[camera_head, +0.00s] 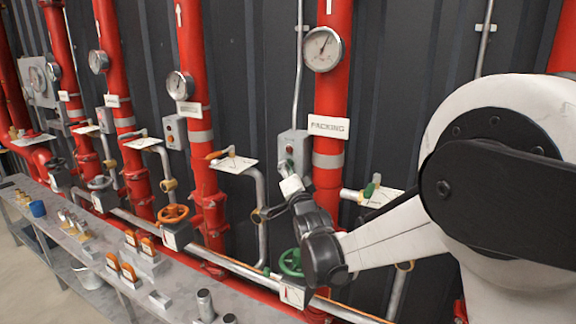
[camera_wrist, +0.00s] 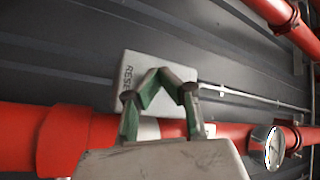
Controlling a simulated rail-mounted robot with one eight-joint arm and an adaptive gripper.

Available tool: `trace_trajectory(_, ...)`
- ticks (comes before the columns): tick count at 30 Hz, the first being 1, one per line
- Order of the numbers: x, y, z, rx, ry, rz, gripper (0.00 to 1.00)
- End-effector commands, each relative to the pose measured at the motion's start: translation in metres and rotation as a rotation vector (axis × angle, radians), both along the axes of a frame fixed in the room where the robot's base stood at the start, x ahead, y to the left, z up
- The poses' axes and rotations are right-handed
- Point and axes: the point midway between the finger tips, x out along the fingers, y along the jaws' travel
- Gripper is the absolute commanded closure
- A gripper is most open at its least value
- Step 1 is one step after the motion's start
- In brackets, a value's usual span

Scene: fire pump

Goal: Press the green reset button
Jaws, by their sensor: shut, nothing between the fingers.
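My gripper (camera_head: 287,167) is at the lower part of this box. In the wrist view a light box (camera_wrist: 178,70) marked "RESET" lies straight ahead. The green fingers of my gripper (camera_wrist: 159,73) are shut, tips together and empty, over the box face. The green reset button cannot be made out; the fingers cover that part of the face. Whether the tips touch it, I cannot tell.
A green valve wheel (camera_head: 291,262) is below my gripper. A pressure gauge (camera_head: 322,49) is above the box on the red pipe (camera_head: 330,110). A metal shelf (camera_head: 180,275) with several small items runs along the lower left.

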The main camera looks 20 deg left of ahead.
Motion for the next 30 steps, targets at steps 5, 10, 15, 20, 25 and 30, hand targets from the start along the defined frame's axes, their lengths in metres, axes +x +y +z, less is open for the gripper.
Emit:
trace_trajectory(5,-0.009,0.002,-0.001,0.0,0.0,0.0,1.0)
trace_trajectory(10,-0.014,0.003,-0.001,0.0,0.0,0.001,1.0)
trace_trajectory(15,-0.014,0.003,0.0,0.0,0.0,0.0,1.0)
trace_trajectory(20,-0.017,0.004,0.0,0.0,0.0,0.001,1.0)
trace_trajectory(25,-0.031,0.007,-0.001,0.001,0.0,0.002,1.0)
trace_trajectory(30,-0.045,0.01,-0.001,0.0,0.0,0.002,1.0)
